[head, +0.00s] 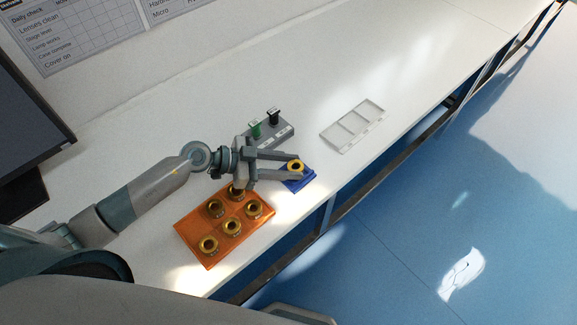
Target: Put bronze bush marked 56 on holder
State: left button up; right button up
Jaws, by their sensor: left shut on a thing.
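My left gripper (298,166) reaches in from the left and is shut on a bronze bush (295,164), a yellow-gold ring with a dark centre. The bush is at the blue holder (297,186) near the table's front edge. I cannot tell whether it touches the holder or is just above it. The fingers cover part of the holder. The number on the bush is too small to read. Several similar bushes stand in the orange tray (188,228), to the lower left of the gripper. My right gripper is not in view.
A grey stand (283,136) with a green and a black item is just behind the gripper. A white compartment tray (352,126) lies empty to the right. A dark monitor (30,125) is at the left. The white table is clear at the far right.

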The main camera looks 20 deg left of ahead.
pick_arm(q)
jog(key=shift+f, duration=0.25)
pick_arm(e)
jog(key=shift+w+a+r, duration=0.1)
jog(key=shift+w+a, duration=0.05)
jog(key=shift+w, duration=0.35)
pick_arm(q)
jog(key=shift+f, duration=0.1)
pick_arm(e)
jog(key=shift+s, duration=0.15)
pick_arm(q)
jog(key=o, duration=1.1)
jog(key=shift+o, duration=0.9)
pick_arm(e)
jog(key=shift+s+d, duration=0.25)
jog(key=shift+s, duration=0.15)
